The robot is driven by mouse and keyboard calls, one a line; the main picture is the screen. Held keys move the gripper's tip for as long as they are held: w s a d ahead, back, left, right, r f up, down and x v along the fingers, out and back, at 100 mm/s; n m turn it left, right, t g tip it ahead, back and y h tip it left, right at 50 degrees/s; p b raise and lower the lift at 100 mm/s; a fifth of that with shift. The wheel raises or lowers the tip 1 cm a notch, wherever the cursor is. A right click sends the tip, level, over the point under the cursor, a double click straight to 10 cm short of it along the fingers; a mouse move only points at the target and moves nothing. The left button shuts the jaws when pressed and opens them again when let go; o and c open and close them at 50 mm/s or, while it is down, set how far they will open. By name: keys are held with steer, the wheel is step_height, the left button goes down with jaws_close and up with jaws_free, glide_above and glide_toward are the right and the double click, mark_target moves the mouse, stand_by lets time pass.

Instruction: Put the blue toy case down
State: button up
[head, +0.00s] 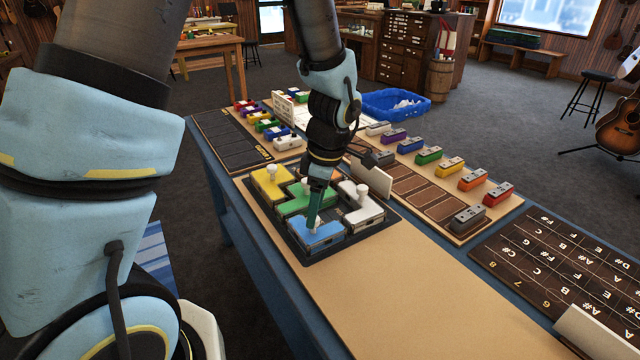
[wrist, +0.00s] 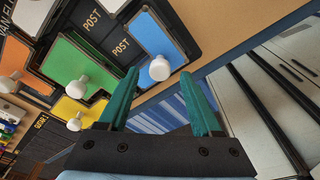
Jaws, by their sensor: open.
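The blue toy case (head: 317,238) is in the front corner of a dark tray (head: 310,262), with a white knob on top. In the wrist view the blue case (wrist: 155,38) lies flat beside panels marked POST. My gripper (head: 314,222) is over the blue case, pointing down. In the wrist view my gripper (wrist: 158,78) is open, with the white knob (wrist: 160,68) showing between its teal fingertips. The fingers do not appear closed on it. Whether either finger touches the knob, I cannot tell.
Green (head: 300,203), yellow (head: 270,180) and white (head: 360,208) cases share the tray. Coloured blocks line a board (head: 415,190) to the right. A blue bin (head: 397,105) stands behind. The tan tabletop (head: 400,285) in front of the tray is clear.

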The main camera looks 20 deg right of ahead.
mark_target(321, 233)
step_height(321, 233, up, 8)
steer(key=d, duration=0.1)
steer(key=shift+s+b, duration=0.35)
steer(key=shift+b, duration=0.1)
steer(key=w+a+m+h, duration=0.1)
steer(key=a+m, duration=1.1)
steer(key=a, duration=1.4)
steer(key=shift+w+a+f+t+h, duration=0.3)
steer(key=shift+w+a+f, duration=0.15)
steer(key=shift+w, duration=0.15)
